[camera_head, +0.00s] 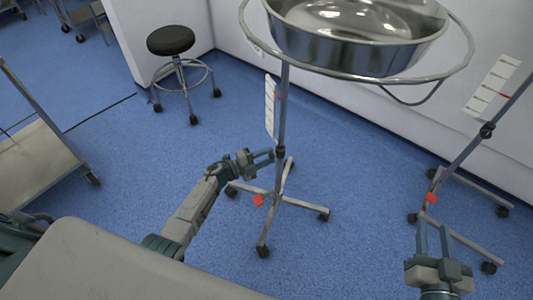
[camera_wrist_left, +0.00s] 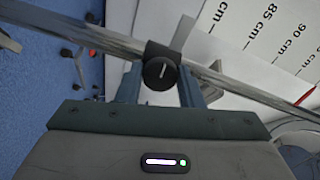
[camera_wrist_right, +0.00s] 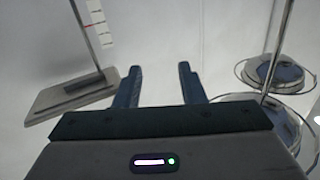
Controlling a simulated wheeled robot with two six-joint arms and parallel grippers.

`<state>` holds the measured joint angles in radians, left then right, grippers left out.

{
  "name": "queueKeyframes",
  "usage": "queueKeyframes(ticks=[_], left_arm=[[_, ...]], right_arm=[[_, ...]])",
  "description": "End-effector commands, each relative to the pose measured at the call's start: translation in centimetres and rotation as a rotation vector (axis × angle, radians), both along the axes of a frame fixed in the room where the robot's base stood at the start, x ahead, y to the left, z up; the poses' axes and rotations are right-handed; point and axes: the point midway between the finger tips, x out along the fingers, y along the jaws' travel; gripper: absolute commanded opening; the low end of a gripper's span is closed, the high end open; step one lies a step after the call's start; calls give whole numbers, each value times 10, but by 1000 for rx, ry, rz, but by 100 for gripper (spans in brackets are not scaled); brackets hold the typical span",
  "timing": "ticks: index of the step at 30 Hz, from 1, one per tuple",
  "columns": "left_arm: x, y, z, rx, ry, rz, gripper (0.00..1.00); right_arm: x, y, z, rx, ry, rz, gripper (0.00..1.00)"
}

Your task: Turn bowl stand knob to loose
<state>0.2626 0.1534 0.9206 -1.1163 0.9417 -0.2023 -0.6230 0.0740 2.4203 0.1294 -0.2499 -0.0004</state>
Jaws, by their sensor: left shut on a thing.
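The bowl stand has a thin metal pole (camera_head: 283,100), a ring holding a steel bowl (camera_head: 350,45) and a wheeled cross base (camera_head: 285,205). Its dark round knob is on the pole, and in the left wrist view the knob (camera_wrist_left: 161,72) shows a pale line on its face, nearly upright in the picture. My left gripper (camera_head: 268,156) reaches the pole at knob height and is shut on the knob, one finger on each side. My right gripper (camera_head: 433,232) is open and empty at the lower right; its spread fingers also show in the right wrist view (camera_wrist_right: 160,85).
A second wheeled stand (camera_head: 465,150) with a scale card stands at the right, beyond my right gripper. A black stool (camera_head: 171,42) is at the back near the wall. A pale table surface (camera_head: 95,265) fills the lower left. Blue floor around the base is clear.

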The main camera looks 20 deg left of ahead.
Motion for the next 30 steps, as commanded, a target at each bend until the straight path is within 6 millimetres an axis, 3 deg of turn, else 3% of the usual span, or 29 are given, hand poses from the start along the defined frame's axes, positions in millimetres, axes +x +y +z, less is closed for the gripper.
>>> queueKeyframes(ticks=[6,12,30], left_arm=[[0,0,2,-146,148,1,11],[0,0,2,-280,281,2,11],[0,0,1,-684,683,2,11]], right_arm=[[-37,8,-65,26,381,28,36],[-83,16,-109,42,679,58,36],[-90,2,-94,-70,868,54,36]])
